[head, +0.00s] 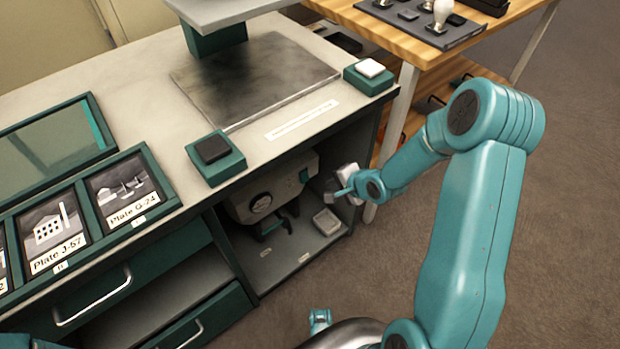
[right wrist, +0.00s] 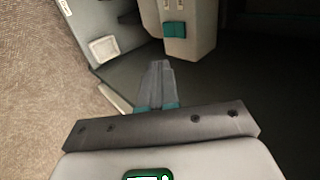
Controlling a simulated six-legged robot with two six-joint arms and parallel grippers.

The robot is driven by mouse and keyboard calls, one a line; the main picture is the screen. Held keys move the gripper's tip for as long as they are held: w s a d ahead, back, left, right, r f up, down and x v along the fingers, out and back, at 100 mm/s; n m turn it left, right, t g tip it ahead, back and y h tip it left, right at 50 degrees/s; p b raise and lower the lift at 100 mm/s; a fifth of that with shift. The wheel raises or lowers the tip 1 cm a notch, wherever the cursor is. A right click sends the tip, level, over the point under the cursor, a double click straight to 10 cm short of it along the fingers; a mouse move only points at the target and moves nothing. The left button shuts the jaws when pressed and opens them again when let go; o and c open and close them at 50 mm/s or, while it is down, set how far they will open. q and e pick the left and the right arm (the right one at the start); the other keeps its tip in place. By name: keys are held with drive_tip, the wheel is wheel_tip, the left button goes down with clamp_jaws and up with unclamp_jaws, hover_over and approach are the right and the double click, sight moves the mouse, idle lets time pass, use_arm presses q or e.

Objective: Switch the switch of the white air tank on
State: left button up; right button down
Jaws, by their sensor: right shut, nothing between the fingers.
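The white air tank (head: 270,193) sits in the open bay under the counter, with a round dial on its front and dark teal parts. In the right wrist view, a pale body with a teal piece, probably the tank (right wrist: 188,40), stands beyond the fingertips. I cannot pick out its switch for certain. My right gripper (head: 328,198) is at the right side of the bay opening, beside the tank. In the right wrist view its fingers (right wrist: 157,68) are together and empty. Whether they touch anything is unclear. My left gripper is not in view.
A small white square dish-like item (head: 326,221) lies on the bay floor right of the tank; it also shows in the right wrist view (right wrist: 103,47). The counter (head: 285,148) overhangs the bay. A wooden table (head: 400,40) stands behind right. Open floor lies to the right.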

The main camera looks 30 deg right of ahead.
drive_tip(key=b, duration=0.4)
approach(305, 177)
wheel_tip(305, 177, down, 4)
drive_tip(key=w, duration=0.1)
drive_tip(key=w+f, duration=0.1)
drive_tip(key=w, duration=0.1)
drive_tip(key=shift+w+a+f+b, duration=0.1)
drive_tip(key=shift+b, duration=0.3)
drive_tip(key=shift+w, duration=0.45)
drive_tip(key=shift+w+f+t+b, duration=0.15)
drive_tip(key=shift+f+t+b, duration=0.35)
drive_tip(key=shift+b, duration=0.2)
drive_tip(key=shift+r+p, duration=0.3)
drive_tip(key=shift+r, duration=0.05)
drive_tip(key=shift+w+r, duration=0.1)
